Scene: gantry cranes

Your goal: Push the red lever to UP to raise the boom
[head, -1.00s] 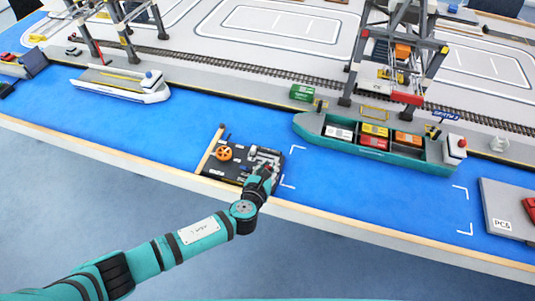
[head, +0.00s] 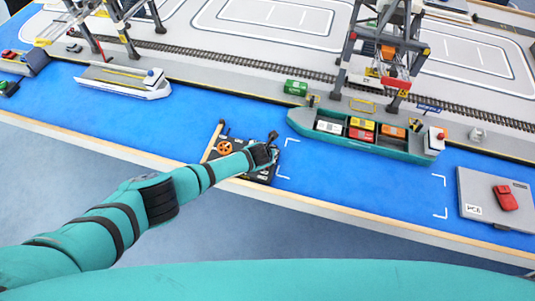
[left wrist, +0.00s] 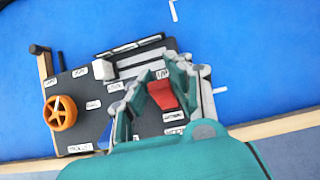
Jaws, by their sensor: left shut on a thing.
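The control panel (left wrist: 82,100) is a dark board with white labels and an orange wheel (left wrist: 60,112) at its left; the wheel also shows in the head view (head: 224,147). The red lever (left wrist: 161,95) stands between the fingers of my left gripper (left wrist: 158,78), which is shut on it over the right part of the panel. In the head view my left gripper (head: 266,152) and forearm cover much of the panel (head: 262,176), and the red lever is hidden there. The lever's exact position against its labels is unclear. My right gripper is not in view.
Behind the panel, a green ship (head: 385,151) with containers lies on the blue water, near a gantry crane (head: 347,70). A white ship (head: 122,82) is at the left. A grey box marked PC6 (head: 472,185) with a red part stands right.

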